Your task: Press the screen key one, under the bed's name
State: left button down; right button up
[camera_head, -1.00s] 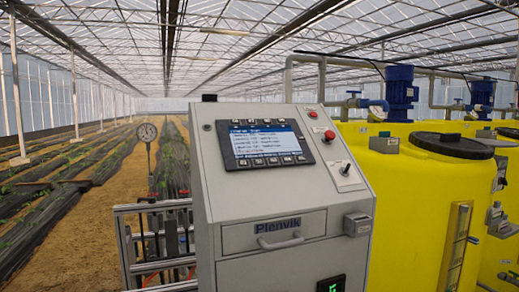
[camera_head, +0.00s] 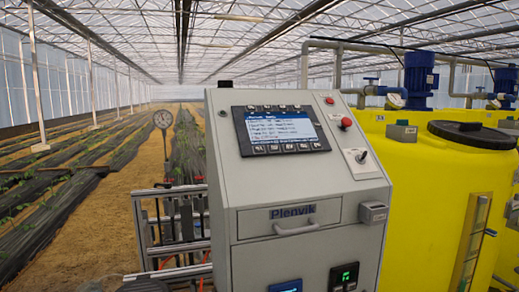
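The control console (camera_head: 297,190) is a grey cabinet with a sloped front, in the middle of the head view. Its black-framed panel holds a lit screen (camera_head: 282,128) with a blue header and several lines of text too small to read. A row of small keys (camera_head: 288,148) runs along the frame under the screen; their labels are not legible. Small keys also show along the top edge of the frame. Neither of my grippers can be made out in the view, and nothing covers the screen or its keys.
Right of the screen are a red button (camera_head: 345,123) and a switch (camera_head: 361,156). A drawer handle (camera_head: 295,229) and a small grey box (camera_head: 373,212) stick out below. Yellow tanks (camera_head: 430,200) stand close on the right, a metal frame (camera_head: 175,225) on the left.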

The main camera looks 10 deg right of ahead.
grip_shut()
dwell(1.0)
